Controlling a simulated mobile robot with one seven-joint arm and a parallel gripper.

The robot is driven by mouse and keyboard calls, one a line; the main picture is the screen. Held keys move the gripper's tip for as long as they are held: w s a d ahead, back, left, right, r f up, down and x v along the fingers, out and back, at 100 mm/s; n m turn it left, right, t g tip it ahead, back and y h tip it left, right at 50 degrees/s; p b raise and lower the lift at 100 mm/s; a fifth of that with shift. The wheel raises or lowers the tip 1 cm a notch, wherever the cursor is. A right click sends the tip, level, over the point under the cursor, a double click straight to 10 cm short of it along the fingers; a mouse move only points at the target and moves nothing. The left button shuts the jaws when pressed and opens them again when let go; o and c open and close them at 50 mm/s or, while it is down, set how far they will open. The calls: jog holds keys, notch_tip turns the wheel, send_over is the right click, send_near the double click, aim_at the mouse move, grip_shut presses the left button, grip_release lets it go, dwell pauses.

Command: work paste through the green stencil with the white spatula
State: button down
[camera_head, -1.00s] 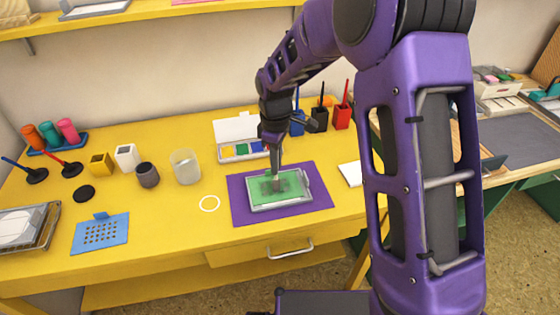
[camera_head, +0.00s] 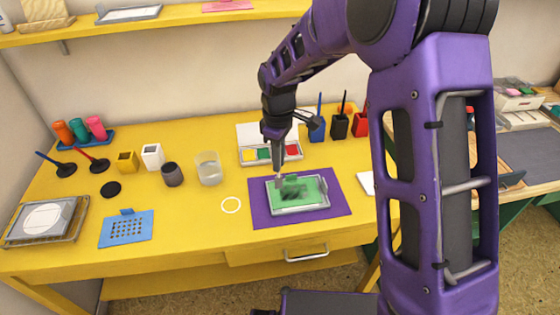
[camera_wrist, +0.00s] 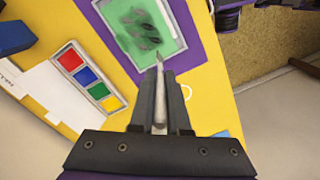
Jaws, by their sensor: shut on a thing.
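The green stencil (camera_head: 313,191) lies in a pale frame on a purple mat (camera_head: 262,215) on the yellow table. Dark grey-green paste smears mark its middle; they also show on the stencil in the wrist view (camera_wrist: 172,42). My gripper (camera_wrist: 160,118) is shut on the white spatula (camera_wrist: 160,93), whose pale, slim length points out between the fingers. In the head view my gripper (camera_head: 278,160) is above the stencil's left, far side. The spatula's tip appears near the stencil frame's edge; whether it touches is unclear.
A paint tray (camera_head: 284,153) with coloured squares lies just behind the mat. A clear cup (camera_head: 209,169), a white ring (camera_head: 231,205) and a blue stencil plate (camera_head: 127,229) are to the left. Blue, black and red holders (camera_head: 340,126) stand behind right.

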jog(key=shift+r+p, duration=1.05)
jog(key=shift+r, duration=0.75)
